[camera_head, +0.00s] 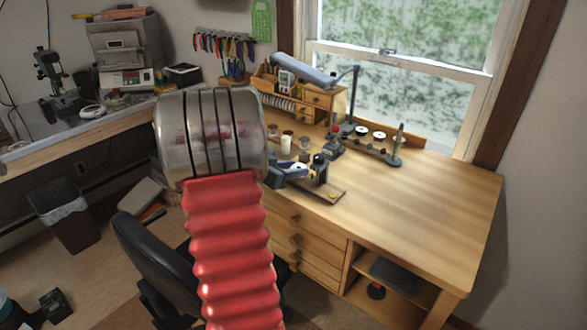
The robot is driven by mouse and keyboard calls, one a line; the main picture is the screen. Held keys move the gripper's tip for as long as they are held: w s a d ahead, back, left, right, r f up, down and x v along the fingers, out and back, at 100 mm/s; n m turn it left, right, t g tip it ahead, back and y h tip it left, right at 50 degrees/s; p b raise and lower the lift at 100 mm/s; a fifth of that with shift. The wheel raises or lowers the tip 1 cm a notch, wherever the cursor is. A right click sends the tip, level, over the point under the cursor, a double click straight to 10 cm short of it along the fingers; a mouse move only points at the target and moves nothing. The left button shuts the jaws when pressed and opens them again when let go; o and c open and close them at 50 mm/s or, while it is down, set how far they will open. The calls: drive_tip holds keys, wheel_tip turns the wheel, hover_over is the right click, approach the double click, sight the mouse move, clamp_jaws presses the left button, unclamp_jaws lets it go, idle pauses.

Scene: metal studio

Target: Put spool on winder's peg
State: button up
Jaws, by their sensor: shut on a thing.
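My gripper is not visible; my arm's ribbed red sleeve and banded metal section fill the middle foreground and may hide it. No spool can be made out in a grip. A small dark and blue device on a flat wooden base (333,195) stands at the front of the wooden bench, and may be the winder; its left part is cut off by my arm. A dark stand with an upright rod (395,155) is farther right. Small round pieces that may be spools (378,135) sit on a rack near the window. I cannot tell which peg is the winder's.
The wooden bench (440,205) has wide free room on its right. A lamp (305,70) reaches over small wooden drawers (318,97) at the back. A dark chair (150,260) stands before the bench. A bin (70,220) is at left.

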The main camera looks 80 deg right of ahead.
drive_tip(key=shift+f, duration=0.5)
idle(0.3)
drive_tip(key=o, duration=1.2)
drive_tip(key=shift+w+a, duration=0.1)
drive_tip(key=shift+a, duration=0.05)
drive_tip(key=v, duration=1.3)
drive_tip(key=shift+a, duration=0.2)
drive_tip(key=shift+w, duration=0.2)
